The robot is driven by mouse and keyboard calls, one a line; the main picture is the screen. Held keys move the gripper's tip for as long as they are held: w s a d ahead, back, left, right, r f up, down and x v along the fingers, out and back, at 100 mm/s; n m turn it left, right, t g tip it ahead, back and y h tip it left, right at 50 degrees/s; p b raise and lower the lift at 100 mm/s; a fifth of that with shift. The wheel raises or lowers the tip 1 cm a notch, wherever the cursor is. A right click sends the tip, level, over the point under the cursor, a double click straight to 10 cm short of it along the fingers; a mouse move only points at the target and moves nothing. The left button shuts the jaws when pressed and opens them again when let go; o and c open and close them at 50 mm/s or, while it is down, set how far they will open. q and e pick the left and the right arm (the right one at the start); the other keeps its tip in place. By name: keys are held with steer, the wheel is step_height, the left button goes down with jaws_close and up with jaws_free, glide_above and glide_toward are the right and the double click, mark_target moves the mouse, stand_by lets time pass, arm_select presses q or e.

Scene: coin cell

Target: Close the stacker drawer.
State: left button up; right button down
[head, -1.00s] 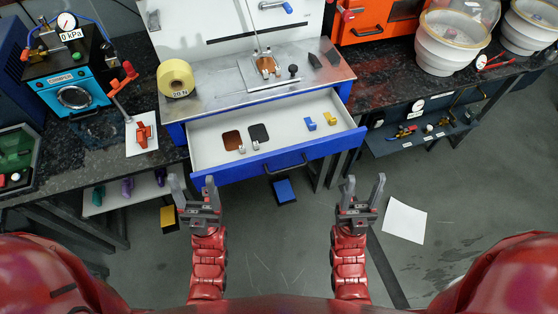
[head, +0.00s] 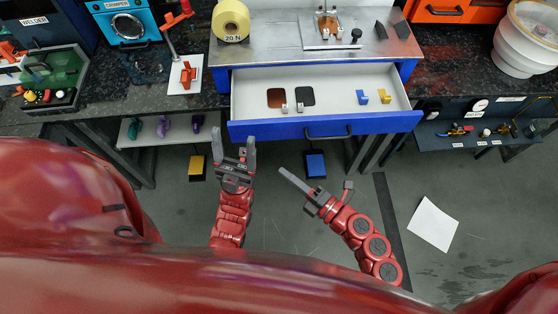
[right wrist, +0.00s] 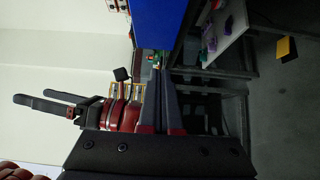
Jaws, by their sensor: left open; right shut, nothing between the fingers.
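The stacker drawer (head: 218,92) stands pulled out, in the head view, below the metal-topped stacker (head: 270,48). Its blue front (head: 270,130) carries a dark handle (head: 328,133). My left gripper (head: 235,143) is open and empty, its fingers pointing up the picture near the left end of the drawer front. My right gripper (head: 283,171) is shut and empty, pointing up-left, below the drawer front and apart from the handle. In the right wrist view, my right fingers (right wrist: 168,82) lie together beneath the blue drawer front (right wrist: 157,22), and my left gripper (right wrist: 44,104) shows at left.
A blue pedal (head: 315,165) and a white sheet (head: 433,224) lie on the floor. Dark benches flank the stacker.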

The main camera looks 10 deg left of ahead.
mark_target(260, 94)
steer(key=w+d+p+x, duration=0.1)
steer(key=w+p+x, duration=0.1)
steer(key=x, duration=0.9)
steer(key=shift+w+a+p, duration=0.15)
steer(key=shift+w+p, duration=0.15)
steer(key=shift+p, duration=0.25)
steer(key=shift+w, duration=0.1)
steer(key=w+a+b, duration=0.2)
steer(key=w, duration=0.4)
steer(key=w+a+b, duration=0.2)
steer(key=w+b, duration=0.1)
steer(key=w, duration=0.3)
steer(key=w+a+b, duration=0.2)
steer(key=w+b, duration=0.1)
steer(key=w, duration=0.3)
steer(key=shift+w, duration=0.15)
steer(key=shift+w+a, duration=0.1)
steer(key=shift+w, duration=0.15)
steer(key=shift+r, duration=0.2)
steer(key=shift+w+r, duration=0.1)
